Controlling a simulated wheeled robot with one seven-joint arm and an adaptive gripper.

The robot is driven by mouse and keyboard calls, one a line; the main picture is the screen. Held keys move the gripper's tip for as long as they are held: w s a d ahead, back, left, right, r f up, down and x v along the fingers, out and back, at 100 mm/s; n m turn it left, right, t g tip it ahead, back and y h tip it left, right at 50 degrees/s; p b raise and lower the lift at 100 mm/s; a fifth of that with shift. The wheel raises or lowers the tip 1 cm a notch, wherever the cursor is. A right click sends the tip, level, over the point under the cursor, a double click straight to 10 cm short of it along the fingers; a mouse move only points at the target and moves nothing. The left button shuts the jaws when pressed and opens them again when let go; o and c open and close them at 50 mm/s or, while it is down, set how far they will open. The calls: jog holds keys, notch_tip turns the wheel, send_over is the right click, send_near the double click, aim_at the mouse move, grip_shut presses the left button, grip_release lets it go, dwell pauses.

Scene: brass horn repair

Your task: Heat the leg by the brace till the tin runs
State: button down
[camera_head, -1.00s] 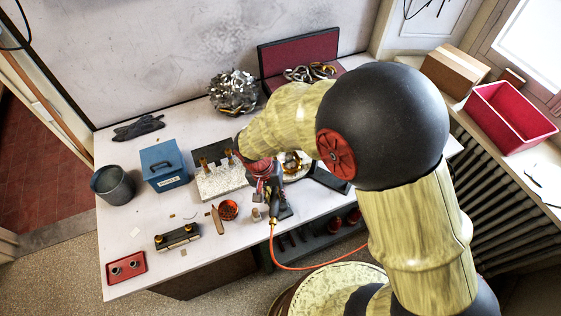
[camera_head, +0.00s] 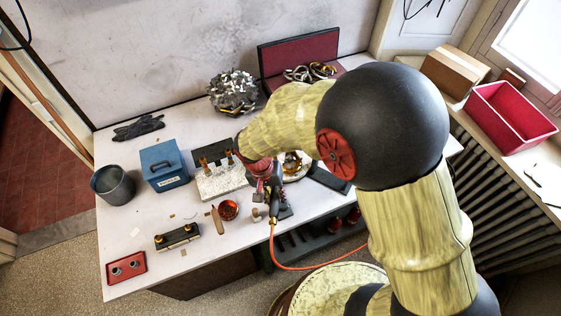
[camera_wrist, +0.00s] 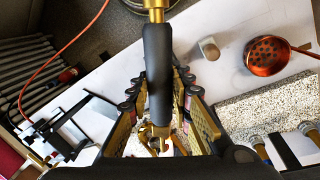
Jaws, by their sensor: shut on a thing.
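My gripper (camera_wrist: 160,112) is shut on the black handle of a torch (camera_wrist: 158,70), with a brass fitting at its upper end in the wrist view. A brass part of it shows between my fingers. In the head view my gripper (camera_head: 268,190) is over the bench's front middle, right of a speckled block (camera_head: 218,184). Brass tubes (camera_head: 229,158) stand at that block; their ends (camera_wrist: 257,142) also show at the wrist view's lower right. I cannot tell which is the leg or see the brace and tin clearly. No flame shows.
An orange hose (camera_head: 275,255) hangs off the bench's front edge. A copper perforated bowl (camera_wrist: 268,55) and small cork-like piece (camera_wrist: 208,48) are close to my gripper. A black stand (camera_wrist: 62,130) is at left in the wrist view. A blue box (camera_head: 164,166) stands left of the block.

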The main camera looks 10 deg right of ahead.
jog(key=s+r+p, duration=0.1)
jog(key=r+p, duration=0.1)
jog(key=r, duration=0.2)
jog(key=s+r+p, duration=0.2)
jog(key=r+p, duration=0.1)
jog(key=s+a+r+p, duration=0.1)
jog(key=r+p, duration=0.2)
jog(key=r, duration=0.1)
jog(key=shift+s+r, duration=0.2)
jog(key=shift+r, duration=0.1)
jog(key=shift+f, duration=0.1)
